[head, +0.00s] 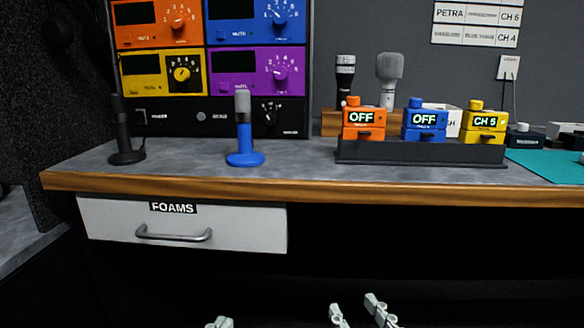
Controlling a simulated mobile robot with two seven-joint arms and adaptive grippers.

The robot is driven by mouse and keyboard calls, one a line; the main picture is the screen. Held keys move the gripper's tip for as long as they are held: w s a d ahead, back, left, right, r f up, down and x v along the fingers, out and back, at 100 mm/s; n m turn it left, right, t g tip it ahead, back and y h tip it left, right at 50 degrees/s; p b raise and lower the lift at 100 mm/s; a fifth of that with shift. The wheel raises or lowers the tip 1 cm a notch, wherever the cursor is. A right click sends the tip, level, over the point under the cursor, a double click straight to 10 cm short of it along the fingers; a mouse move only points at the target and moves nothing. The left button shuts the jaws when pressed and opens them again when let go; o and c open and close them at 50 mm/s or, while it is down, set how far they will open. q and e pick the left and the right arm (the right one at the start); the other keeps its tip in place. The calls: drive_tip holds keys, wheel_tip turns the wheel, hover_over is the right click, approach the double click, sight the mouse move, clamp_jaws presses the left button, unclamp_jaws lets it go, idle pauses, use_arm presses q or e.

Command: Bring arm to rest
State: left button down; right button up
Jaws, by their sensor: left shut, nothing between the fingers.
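My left gripper (220,322) shows only as pale fingertips at the bottom edge, left of centre. It is shut and empty, and stands apart from everything in view. My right gripper (358,311) shows as two pale fingers at the bottom, right of centre, with a gap between them. It is open and nothing shows between the fingers. Both are below the desk front in the picture. The rest of both arms is out of view.
A desk (300,180) with a wooden edge spans the view. Its FOAMS drawer (185,225) is at the left. On top stand a black microphone (125,145), a blue-based microphone (245,150) and a dark tray (420,152) with three coloured packs. Dark space lies below.

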use_arm(q)
drive_tip(key=s+a+f+g+y+p, duration=0.1)
drive_tip(key=a+f+g+y+p, duration=0.35)
drive_tip(key=f, duration=0.75)
use_arm(e)
drive_tip(key=s+d+f+g+h, duration=0.1)
drive_tip(key=d+f+g+h, duration=0.2)
drive_tip(key=f, duration=0.5)
drive_tip(key=d+f+g+h, duration=0.1)
drive_tip(key=d+f+g, duration=0.3)
drive_tip(key=f, duration=0.4)
use_arm(q)
drive_tip(key=s+a+f+n+g+y+p, duration=0.1)
drive_tip(key=s+a+f+g+p, duration=0.4)
drive_tip(key=s+a+f+g, duration=0.3)
drive_tip(key=s+a+f, duration=0.3)
drive_tip(key=f, duration=0.2)
drive_tip(key=shift+s+a+f+n, duration=0.15)
drive_tip(key=shift+a+n, duration=0.2)
drive_tip(key=shift+n, duration=0.05)
use_arm(e)
drive_tip(key=s+d+f+m+g+h, duration=0.2)
drive_tip(key=s+d+f+g+h, duration=0.1)
drive_tip(key=s+d+f+g, duration=0.4)
drive_tip(key=s+d+f, duration=0.3)
drive_tip(key=s+f, duration=0.1)
drive_tip(key=f, duration=0.1)
drive_tip(key=shift+d+f, duration=0.25)
drive_tip(key=shift+f, duration=0.15)
